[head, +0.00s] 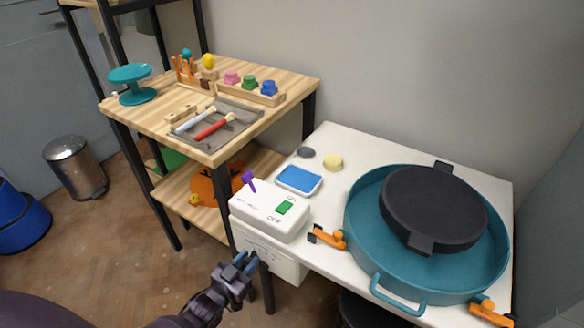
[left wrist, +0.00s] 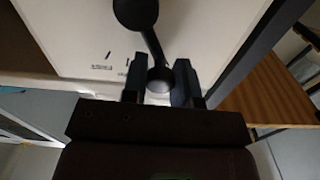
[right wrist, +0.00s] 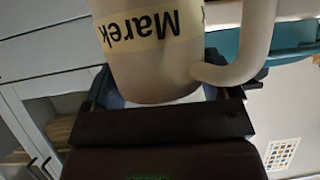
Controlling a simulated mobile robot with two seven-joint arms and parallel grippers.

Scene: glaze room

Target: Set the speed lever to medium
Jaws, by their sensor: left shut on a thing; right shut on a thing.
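My left gripper (head: 241,262) is beside the front of a white housing (head: 270,256) under the table's edge. In the left wrist view its fingers (left wrist: 160,82) are shut around the round end of a dark lever (left wrist: 153,45). The lever slants across a pale panel (left wrist: 72,35); its small printed marks are unreadable.
A teal basin (head: 365,262) with a black wheel disc (head: 430,207) fills the right of the white table. A blue sponge tray (head: 298,180) lies behind the control box. A wooden bench (head: 130,118) with tools stands left. Open floor lies front left.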

